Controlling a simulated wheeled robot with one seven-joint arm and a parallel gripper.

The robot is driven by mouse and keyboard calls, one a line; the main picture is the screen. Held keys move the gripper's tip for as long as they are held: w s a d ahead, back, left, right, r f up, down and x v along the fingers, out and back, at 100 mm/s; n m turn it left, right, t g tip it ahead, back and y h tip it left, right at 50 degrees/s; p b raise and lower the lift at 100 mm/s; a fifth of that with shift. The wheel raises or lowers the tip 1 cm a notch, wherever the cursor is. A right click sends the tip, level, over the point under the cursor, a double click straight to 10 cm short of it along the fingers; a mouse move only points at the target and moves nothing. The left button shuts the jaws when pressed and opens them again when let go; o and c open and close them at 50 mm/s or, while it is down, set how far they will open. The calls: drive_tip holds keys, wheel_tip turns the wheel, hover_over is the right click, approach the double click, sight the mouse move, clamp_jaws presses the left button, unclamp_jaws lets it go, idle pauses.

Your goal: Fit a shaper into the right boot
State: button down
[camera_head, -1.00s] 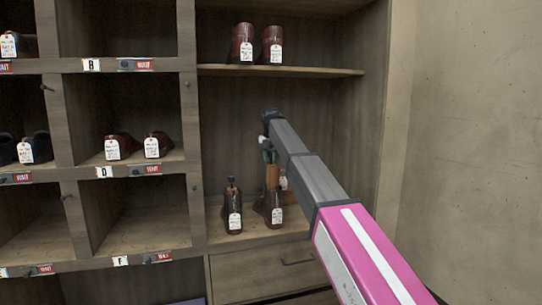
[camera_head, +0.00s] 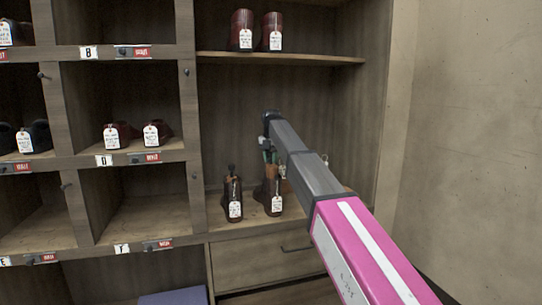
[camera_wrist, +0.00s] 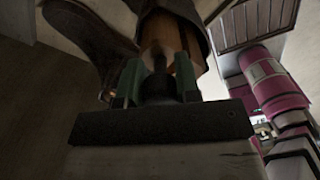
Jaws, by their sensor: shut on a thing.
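Two dark brown boots stand side by side on the lower right shelf. The left boot (camera_head: 232,190) has a dark knob sticking out of its top. The right boot (camera_head: 268,196) has an orange-brown wooden shaper (camera_head: 271,171) partly down its shaft, its upper part still showing. My gripper (camera_head: 269,154) is above the right boot, shut on the shaper's dark knob. In the wrist view, the green fingers (camera_wrist: 157,84) flank this knob, the wooden shaper (camera_wrist: 161,32) runs into the boot opening, and the left boot (camera_wrist: 88,38) lies beside it. The shaper's lower end is hidden.
Another pair of brown boots (camera_head: 257,30) stands on the shelf above. Cubbies with tagged shoes (camera_head: 137,134) are at left. A drawer (camera_head: 262,262) is below the boots. A plain wall (camera_head: 470,130) is at right. My arm covers the space right of the boots.

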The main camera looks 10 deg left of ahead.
sight(271, 164)
drive_tip(key=shift+s+f, duration=0.1)
drive_tip(key=shift+f, duration=1.9)
drive_tip(key=c, duration=0.8)
unclamp_jaws()
drive_tip(key=shift+o, duration=0.2)
